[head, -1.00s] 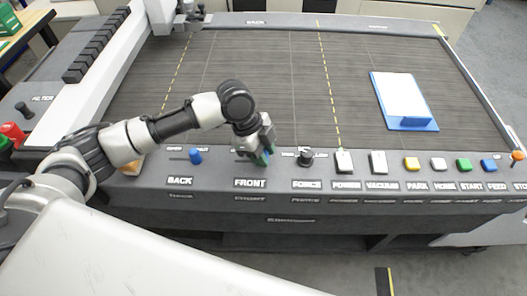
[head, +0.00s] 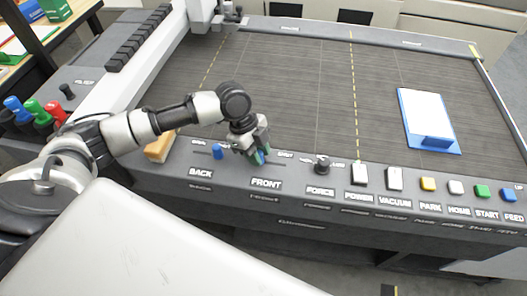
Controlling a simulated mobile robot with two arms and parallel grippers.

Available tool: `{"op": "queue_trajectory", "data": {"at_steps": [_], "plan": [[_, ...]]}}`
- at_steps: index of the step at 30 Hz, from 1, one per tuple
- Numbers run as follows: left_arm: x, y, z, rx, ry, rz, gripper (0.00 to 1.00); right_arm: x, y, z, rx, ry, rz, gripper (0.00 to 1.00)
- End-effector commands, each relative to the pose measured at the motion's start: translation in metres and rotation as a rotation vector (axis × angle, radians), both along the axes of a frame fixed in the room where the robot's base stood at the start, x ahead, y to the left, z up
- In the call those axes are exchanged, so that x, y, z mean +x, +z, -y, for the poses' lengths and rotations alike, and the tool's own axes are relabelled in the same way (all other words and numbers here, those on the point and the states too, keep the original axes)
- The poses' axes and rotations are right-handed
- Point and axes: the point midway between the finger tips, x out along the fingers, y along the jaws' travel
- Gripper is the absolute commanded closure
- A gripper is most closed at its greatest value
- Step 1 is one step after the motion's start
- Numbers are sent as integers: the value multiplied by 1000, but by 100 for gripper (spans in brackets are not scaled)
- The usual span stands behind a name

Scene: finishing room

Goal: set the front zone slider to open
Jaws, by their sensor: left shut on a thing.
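The front zone slider's blue knob (head: 260,157) is on the control panel behind the FRONT label (head: 266,183). My left gripper (head: 257,154) is shut on this knob, and the fingers hide part of it. Bare slot shows to the right of the fingers, below a small label (head: 286,155) that seems to read SHUT. The left end of the slot is hidden by the gripper. My right gripper is not in view.
The back slider's blue knob (head: 218,152) stands close to the left. A black force knob (head: 322,165) and several coloured buttons line the panel to the right. A blue clipboard with white paper (head: 428,120) lies on the dark bed (head: 300,90).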

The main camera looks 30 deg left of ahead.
Motion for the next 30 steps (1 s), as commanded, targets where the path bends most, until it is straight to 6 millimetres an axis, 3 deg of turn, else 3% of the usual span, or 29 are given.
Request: {"op": "queue_trajectory", "data": {"at_steps": [1, 5, 16, 30], "plan": [[0, 0, -3, 8, 3, -2, 69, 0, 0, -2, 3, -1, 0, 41], [0, 0, -2, 7, 3, -2, 49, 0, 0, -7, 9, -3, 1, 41], [1, 5, -4, 6, 4, 1, 48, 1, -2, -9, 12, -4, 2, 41], [4, 82, -38, 7, 5, 2, 48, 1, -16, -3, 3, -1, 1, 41]]}}
